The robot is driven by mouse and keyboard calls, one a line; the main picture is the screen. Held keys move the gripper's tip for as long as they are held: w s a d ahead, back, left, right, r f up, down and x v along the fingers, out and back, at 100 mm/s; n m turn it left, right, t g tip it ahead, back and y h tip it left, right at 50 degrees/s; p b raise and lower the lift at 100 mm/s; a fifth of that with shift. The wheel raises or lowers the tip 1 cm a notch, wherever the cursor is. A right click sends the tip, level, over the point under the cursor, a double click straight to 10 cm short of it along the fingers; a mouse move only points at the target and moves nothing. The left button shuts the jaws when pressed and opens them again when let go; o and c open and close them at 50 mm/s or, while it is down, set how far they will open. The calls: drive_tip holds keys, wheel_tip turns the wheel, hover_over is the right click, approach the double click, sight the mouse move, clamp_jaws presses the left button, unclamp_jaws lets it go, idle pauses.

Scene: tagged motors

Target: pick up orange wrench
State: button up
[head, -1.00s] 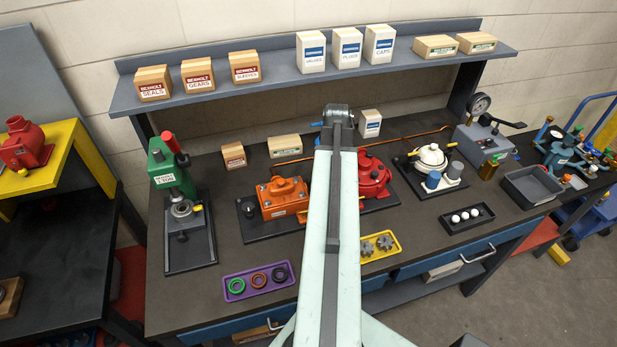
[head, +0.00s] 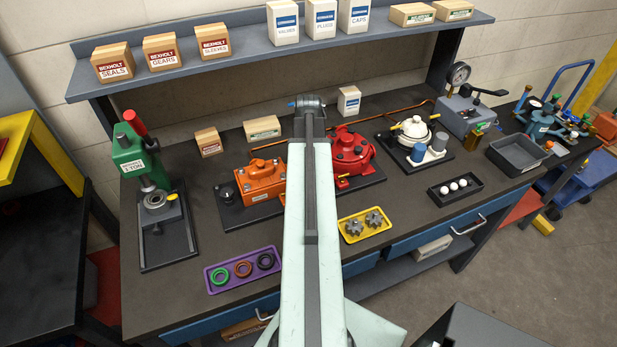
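A long, thin orange-brown tool (head: 378,114) lies along the back of the dark workbench, under the shelf. It looks like the orange wrench, but its shape is too small to be sure. My arm crosses in front of it and hides its middle; its left part shows behind the orange housing, and its right end lies behind the white pump. My arm reaches up the middle of the head view to a dark joint near the back of the bench. My gripper is hidden beyond that joint, so its fingers and anything in them cannot be seen.
An orange housing (head: 260,181) and a red pump (head: 351,153) stand on either side of my arm. A white pump (head: 414,131), a green press (head: 139,160) and a small white box (head: 349,101) are nearby. The shelf (head: 240,57) with several boxes overhangs the back.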

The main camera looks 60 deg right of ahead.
drive_tip(key=shift+f, duration=0.2)
clamp_jaws()
idle(1.3)
